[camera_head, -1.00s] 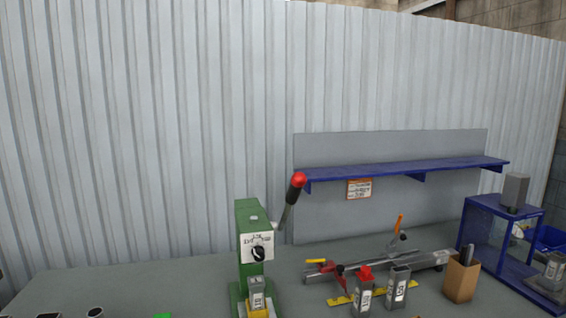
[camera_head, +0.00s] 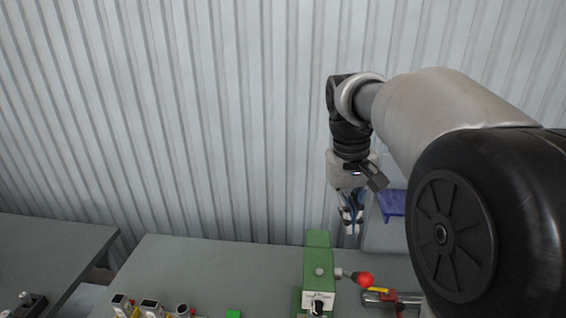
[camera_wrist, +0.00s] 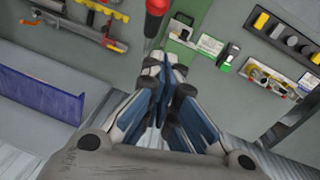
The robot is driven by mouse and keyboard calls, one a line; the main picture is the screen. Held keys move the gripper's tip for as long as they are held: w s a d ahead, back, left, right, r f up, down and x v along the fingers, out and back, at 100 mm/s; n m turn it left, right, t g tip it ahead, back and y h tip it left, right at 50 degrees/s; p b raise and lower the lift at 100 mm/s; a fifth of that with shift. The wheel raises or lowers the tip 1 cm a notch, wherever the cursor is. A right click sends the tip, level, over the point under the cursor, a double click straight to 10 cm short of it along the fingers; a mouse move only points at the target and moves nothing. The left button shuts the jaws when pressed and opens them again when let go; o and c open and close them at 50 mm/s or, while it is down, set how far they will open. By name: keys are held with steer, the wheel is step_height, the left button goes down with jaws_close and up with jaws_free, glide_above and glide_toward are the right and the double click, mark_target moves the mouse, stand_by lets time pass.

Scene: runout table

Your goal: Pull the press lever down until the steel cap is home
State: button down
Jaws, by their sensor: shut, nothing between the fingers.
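The green press (camera_head: 318,258) stands on the bench at the lower middle of the head view, its lower part cut off. Its lever points right and ends in a red knob (camera_head: 365,279). The steel cap cannot be made out. My gripper (camera_head: 351,231) points down, above and behind the knob in the picture, apart from it. Its fingers are shut and hold nothing. In the wrist view the shut fingertips (camera_wrist: 165,62) lie just below the lever's dark grip and red knob (camera_wrist: 156,6). Contact there cannot be judged. Part of the green press (camera_wrist: 181,40) shows beside them.
My arm hides the right side.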

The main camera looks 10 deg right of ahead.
step_height(320, 180, up, 2)
steer(key=w+d+p, duration=0.2)
steer(key=w, duration=0.1)
glide_above(354, 277)
steer(key=w+d, duration=0.1)
steer(key=w, duration=0.2)
steer(key=shift+g, duration=0.4)
step_height(354, 277, down, 12)
steer(key=shift+s+d+r+p, duration=0.1)
steer(key=shift+s+r+p, duration=0.05)
steer(key=shift+p, duration=0.25)
steer(key=shift+s+f, duration=0.3)
steer(key=shift+s, duration=0.15)
steer(key=shift+w, duration=0.1)
steer(key=shift+f, duration=0.15)
